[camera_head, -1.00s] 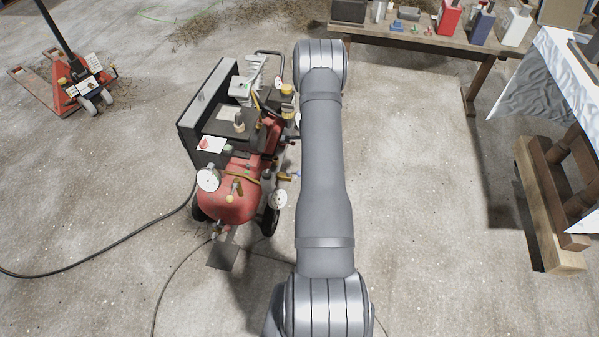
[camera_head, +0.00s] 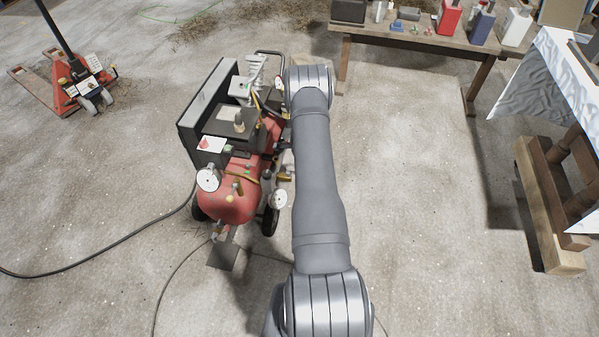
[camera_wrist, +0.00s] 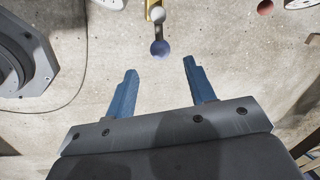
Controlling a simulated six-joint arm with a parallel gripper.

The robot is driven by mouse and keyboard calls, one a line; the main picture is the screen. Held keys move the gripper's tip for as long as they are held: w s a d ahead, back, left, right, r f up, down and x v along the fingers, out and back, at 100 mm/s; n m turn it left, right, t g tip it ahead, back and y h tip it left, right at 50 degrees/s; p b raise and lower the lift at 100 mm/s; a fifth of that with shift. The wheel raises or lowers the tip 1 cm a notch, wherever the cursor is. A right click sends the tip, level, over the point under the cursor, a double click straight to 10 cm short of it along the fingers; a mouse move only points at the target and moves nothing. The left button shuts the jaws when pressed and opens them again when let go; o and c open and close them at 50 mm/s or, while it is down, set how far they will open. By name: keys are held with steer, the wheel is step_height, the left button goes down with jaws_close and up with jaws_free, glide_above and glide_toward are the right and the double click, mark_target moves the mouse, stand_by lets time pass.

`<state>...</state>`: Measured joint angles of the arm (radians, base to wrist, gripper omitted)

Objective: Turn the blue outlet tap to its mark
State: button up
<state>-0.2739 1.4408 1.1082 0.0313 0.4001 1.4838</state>
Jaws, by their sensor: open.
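The blue outlet tap (camera_wrist: 160,47) shows in the wrist view as a round blue knob, with a short dark and brass-coloured stem running up to the top edge. A pale ball (camera_wrist: 157,14) sits just above it. My gripper (camera_wrist: 160,66) is open and empty, its two blue fingers pointing toward the knob. In the picture the knob is just beyond the fingertips, in line with the gap between them; I cannot tell the distance in depth. In the head view my arm hides the gripper and the tap, beside the red compressor (camera_head: 232,197). The tap's mark cannot be made out.
White gauges (camera_head: 208,180) and (camera_head: 279,199) stand out from the compressor. In the wrist view a dark round part (camera_wrist: 22,55) is at left and a red ball (camera_wrist: 265,7) at top right.

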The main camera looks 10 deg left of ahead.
steer(key=shift+w+a+f, duration=0.1)
steer(key=shift+w+f, duration=0.1)
steer(key=shift+f, duration=0.9)
steer(key=shift+w+a+f, duration=0.1)
steer(key=shift+w+f, duration=0.15)
steer(key=shift+f, duration=0.9)
steer(key=shift+w+a+f, duration=0.1)
steer(key=shift+w+f, duration=0.1)
steer(key=shift+f, duration=0.9)
steer(key=c, duration=1)
steer(key=shift+o, duration=0.2)
